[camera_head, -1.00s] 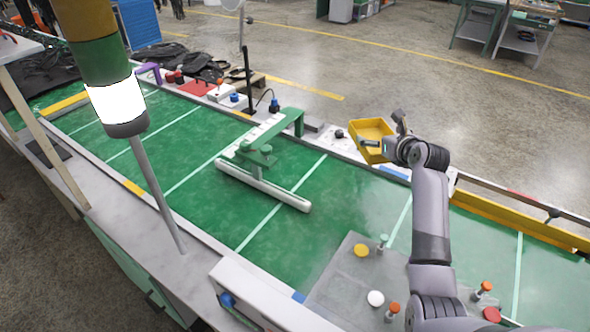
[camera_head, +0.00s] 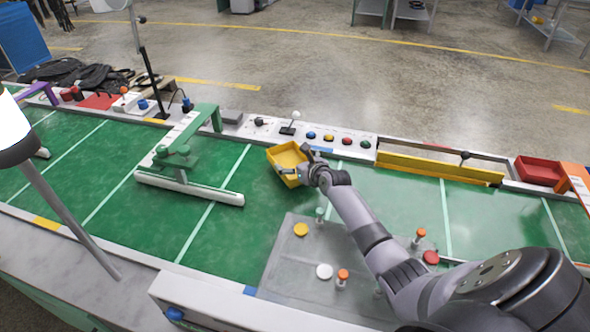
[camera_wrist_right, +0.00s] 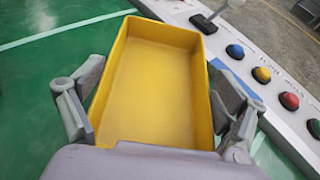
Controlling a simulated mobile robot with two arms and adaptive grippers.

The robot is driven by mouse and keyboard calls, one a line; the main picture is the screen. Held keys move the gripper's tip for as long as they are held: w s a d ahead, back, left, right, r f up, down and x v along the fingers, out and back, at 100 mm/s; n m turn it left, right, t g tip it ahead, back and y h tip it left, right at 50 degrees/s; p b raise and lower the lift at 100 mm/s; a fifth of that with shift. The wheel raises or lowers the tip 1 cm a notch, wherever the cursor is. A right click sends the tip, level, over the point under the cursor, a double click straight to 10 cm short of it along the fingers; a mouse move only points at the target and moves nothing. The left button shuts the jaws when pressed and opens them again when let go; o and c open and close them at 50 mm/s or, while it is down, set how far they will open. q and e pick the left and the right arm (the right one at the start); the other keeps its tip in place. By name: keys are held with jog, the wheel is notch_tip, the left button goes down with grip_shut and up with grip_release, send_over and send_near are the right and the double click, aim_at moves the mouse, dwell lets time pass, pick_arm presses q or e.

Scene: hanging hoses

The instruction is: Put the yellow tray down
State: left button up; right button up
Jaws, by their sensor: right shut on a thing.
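The yellow tray (camera_head: 289,157) is an empty, open-topped rectangular box over the green conveyor belt (camera_head: 245,212), near the button panel. My right gripper (camera_head: 297,166) is shut on the tray. In the right wrist view the tray (camera_wrist_right: 152,85) fills the middle, with the fingers of my right gripper (camera_wrist_right: 155,110) on its two long sides. I cannot tell whether the tray's underside touches the belt. My left gripper is not in view.
A panel with coloured buttons (camera_head: 328,137) lies just behind the tray. A green and white frame (camera_head: 188,188) stands on the belt to the left. A grey plate (camera_head: 290,262) with knobs lies in front. A red tray (camera_head: 538,170) is at the far right.

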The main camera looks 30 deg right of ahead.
aim_at(291, 166)
notch_tip(291, 166, down, 3)
jog(key=shift+w+r, duration=0.1)
jog(key=shift+b, duration=0.3)
jog(key=o, duration=0.9)
